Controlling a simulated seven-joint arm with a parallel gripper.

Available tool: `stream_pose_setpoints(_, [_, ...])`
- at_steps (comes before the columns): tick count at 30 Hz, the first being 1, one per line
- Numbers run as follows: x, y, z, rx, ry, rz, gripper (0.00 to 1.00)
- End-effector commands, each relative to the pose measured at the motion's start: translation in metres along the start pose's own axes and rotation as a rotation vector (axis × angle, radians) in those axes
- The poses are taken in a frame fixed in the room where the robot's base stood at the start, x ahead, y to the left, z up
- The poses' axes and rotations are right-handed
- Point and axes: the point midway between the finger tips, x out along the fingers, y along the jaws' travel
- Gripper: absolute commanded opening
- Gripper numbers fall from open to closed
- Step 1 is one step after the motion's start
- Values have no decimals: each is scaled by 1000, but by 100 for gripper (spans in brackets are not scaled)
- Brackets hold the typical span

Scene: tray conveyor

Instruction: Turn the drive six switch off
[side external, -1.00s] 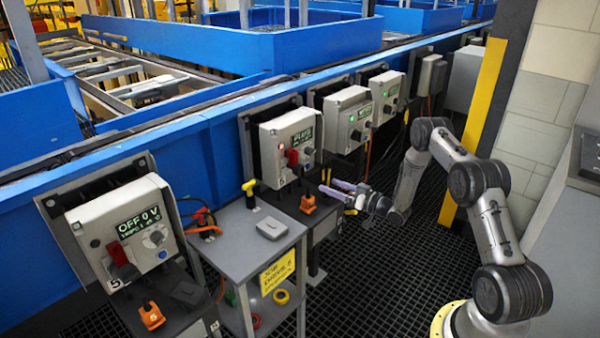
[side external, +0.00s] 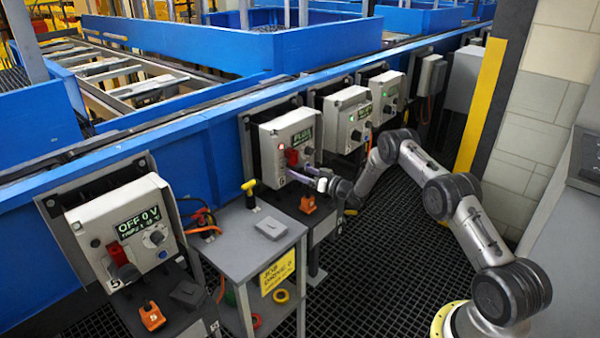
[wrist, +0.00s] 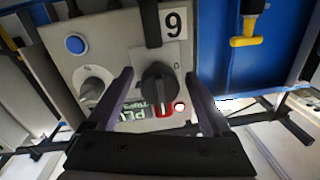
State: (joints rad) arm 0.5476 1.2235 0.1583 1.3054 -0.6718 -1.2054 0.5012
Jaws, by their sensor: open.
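The drive six box (side external: 285,140) is the grey-white cabinet in the middle of the row. Its label (wrist: 173,23) appears upside down in the wrist view. Its switch is a black knob (wrist: 158,82) with a red part at its lower end in that view; the switch also shows red in the side view (side external: 292,157). My gripper (wrist: 159,75) is open, one finger on each side of the knob, with visible gaps. In the side view my gripper (side external: 299,174) is at the front of this box. Whether the fingers touch the knob cannot be told.
A grey dial (wrist: 93,86), a blue button (wrist: 75,44) and a lit red lamp (wrist: 179,107) are near the knob. The drive five box (side external: 130,230) reads OFF 0 V. A grey trolley (side external: 240,238) stands left of the gripper. Further boxes (side external: 347,118) line the conveyor.

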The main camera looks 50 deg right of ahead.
Motion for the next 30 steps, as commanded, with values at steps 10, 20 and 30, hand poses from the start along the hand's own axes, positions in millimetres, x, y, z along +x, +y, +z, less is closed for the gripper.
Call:
stream_pose_setpoints(10, [1,0,0,0,0,0,73])
stream_pose_setpoints(20, [1,0,0,-1,0,-1,14])
stream_pose_setpoints(30, [2,-1,-1,-35,-1,-2,0])
